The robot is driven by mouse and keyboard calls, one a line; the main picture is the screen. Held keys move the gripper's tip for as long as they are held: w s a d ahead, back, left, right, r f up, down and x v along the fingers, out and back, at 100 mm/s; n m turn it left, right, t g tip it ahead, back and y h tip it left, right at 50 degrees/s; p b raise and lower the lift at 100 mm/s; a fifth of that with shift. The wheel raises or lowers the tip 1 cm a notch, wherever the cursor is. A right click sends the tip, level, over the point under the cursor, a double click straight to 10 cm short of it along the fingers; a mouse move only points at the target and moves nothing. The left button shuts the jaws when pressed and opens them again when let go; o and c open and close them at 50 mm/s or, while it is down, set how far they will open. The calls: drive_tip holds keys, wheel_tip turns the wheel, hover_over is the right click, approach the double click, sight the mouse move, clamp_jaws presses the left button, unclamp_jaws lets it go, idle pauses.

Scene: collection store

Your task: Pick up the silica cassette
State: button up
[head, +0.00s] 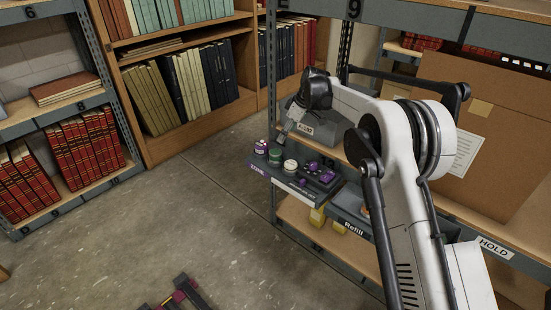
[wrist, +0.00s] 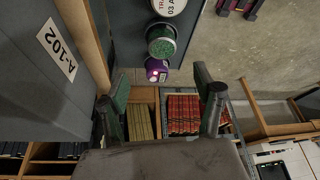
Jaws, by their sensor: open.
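Three round pots stand in a row on a dark grey tray (head: 283,180): a purple one with a pale label (head: 260,147), a green one (head: 275,156) and a white one (head: 290,166). The wrist view shows the purple pot (wrist: 157,69), the green-topped pot (wrist: 161,41) and the white-topped one (wrist: 168,6), cut off by the top edge. I cannot tell for sure which is the silica cassette; the green top looks grainy. My gripper (wrist: 160,78) is open and empty, its fingers spread either side of the purple pot's line in the wrist view. In the head view it is above the tray (head: 288,128).
Dark purple blocks (head: 320,178) sit on the tray's right side. A grey box labelled A-102 (wrist: 55,60) stands close beside my gripper. A large cardboard box (head: 500,130) fills the shelf at right. Bookshelves (head: 190,90) stand behind; the floor (head: 150,215) is mostly clear.

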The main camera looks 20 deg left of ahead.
sight(276, 152)
drive_tip(key=b+x, duration=0.1)
drive_tip(key=x, duration=0.5)
drive_tip(key=shift+f, duration=0.2)
drive_tip(key=shift+b+x, duration=0.9)
drive_tip(key=shift+x, duration=1.8)
drive_tip(key=shift+s, duration=0.25)
drive_tip(key=c, duration=1.3)
